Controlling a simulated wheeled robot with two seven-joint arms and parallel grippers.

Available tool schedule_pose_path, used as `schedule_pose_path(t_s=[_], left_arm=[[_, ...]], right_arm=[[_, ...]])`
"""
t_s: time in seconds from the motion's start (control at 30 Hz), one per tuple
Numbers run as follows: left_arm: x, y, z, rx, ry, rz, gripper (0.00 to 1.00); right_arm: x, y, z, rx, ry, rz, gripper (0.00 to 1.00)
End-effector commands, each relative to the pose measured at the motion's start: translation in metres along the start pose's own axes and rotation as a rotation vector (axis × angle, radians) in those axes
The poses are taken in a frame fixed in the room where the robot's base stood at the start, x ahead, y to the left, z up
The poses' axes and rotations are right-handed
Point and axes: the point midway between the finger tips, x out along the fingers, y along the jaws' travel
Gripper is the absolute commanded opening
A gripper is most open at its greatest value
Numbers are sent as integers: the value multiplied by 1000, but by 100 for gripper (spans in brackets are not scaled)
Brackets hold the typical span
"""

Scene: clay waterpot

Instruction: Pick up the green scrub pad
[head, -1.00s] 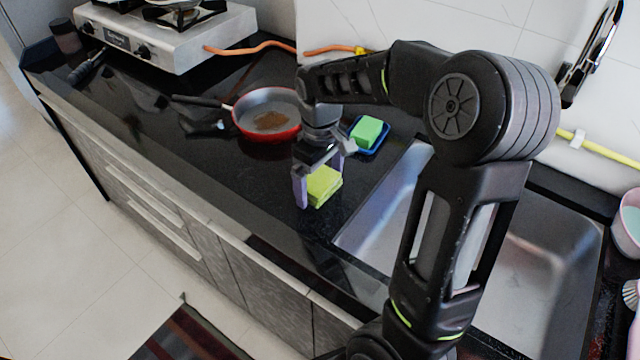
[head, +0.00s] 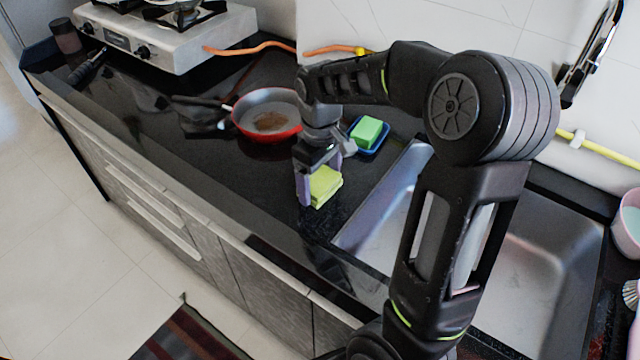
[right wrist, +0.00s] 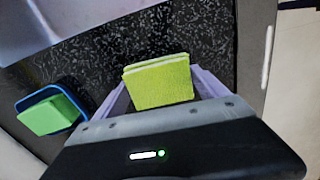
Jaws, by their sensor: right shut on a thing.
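A yellow-green scrub pad (head: 325,187), seemingly of stacked layers, is on the black counter near the sink's left edge. My right gripper (head: 320,184) points down with its pale purple fingers on either side of the pad, shut on it. In the right wrist view the pad (right wrist: 160,83) stands out between the fingers, its lower part hidden by the gripper body. I cannot tell any gap between pad and counter. My left gripper is not in view.
A green block (head: 367,130) sits in a blue dish (head: 382,143) just behind the gripper. A red pan (head: 270,136) lies to the left, and a gas stove (head: 165,38) stands farther back. The steel sink (head: 540,270) lies to the right, behind my arm.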

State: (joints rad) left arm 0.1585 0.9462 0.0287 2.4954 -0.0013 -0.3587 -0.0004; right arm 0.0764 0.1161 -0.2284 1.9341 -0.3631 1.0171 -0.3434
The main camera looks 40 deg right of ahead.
Motion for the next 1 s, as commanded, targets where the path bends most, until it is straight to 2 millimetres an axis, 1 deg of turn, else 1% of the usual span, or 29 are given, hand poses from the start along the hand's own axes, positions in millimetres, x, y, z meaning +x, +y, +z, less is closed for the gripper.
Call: schedule_pose_path(t_s=[0.03, 0.27, 0.57, 0.67, 0.77, 1.0], left_arm=[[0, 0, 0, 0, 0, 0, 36], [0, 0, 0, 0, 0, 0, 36], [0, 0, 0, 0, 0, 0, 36], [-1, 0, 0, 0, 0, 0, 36], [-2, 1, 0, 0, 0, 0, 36], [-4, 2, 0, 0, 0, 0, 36]], right_arm=[[0, 0, 0, 0, 0, 0, 64], [0, 0, 0, 0, 0, 0, 45], [-3, 0, 0, 0, 1, 1, 44], [-11, 0, -1, 0, 3, 1, 44], [-25, 0, -1, 0, 3, 1, 44], [-73, 0, -1, 0, 4, 2, 44]])
